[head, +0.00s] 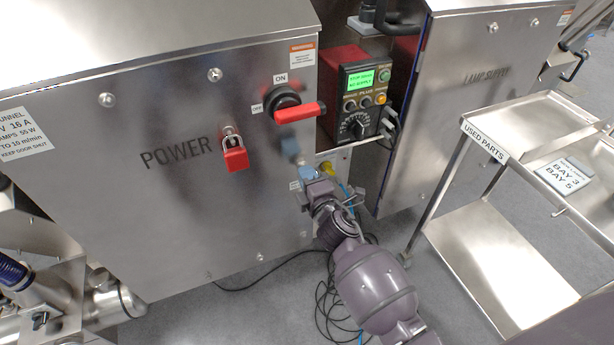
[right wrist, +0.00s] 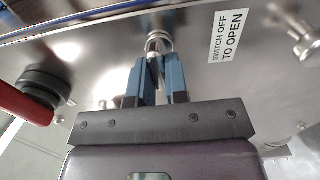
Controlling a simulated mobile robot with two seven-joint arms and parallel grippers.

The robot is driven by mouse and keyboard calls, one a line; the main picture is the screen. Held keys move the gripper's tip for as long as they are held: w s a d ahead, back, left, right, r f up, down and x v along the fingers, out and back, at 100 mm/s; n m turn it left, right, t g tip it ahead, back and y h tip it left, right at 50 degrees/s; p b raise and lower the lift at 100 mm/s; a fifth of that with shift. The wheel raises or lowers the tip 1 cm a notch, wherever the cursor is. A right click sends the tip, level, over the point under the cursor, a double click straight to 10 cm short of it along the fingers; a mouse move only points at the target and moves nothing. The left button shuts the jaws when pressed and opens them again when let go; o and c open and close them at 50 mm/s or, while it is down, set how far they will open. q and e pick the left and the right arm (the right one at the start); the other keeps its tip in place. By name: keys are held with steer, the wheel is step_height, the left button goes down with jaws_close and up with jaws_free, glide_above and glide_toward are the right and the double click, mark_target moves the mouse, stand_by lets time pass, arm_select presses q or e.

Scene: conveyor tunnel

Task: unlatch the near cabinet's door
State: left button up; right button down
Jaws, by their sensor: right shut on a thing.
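The near cabinet (head: 110,215) is a brushed steel box with POWER printed on its front. My right gripper (head: 305,172) is at the right part of this front, below the red rotary handle (head: 300,112). In the right wrist view its blue fingers (right wrist: 160,75) are shut on a small metal latch knob (right wrist: 158,42). The fingers and wrist hide the knob in the head view. A label, "SWITCH OFF TO OPEN" (right wrist: 228,37), is beside the knob. My left gripper is not in view.
A red padlock (head: 235,158) hangs on the front, left of my gripper. A control box with a green screen (head: 362,78) stands in the gap to the second cabinet (head: 465,95). A steel trolley (head: 490,265) is at right. Cables (head: 335,300) lie on the floor.

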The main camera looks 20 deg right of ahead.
steer(key=c, duration=1.1)
jaws_free()
steer(key=shift+c, duration=0.2)
steer(key=s+p, duration=0.1)
steer(key=s, duration=0.9)
steer(key=shift+s+d, duration=0.2)
steer(key=shift+s, duration=0.2)
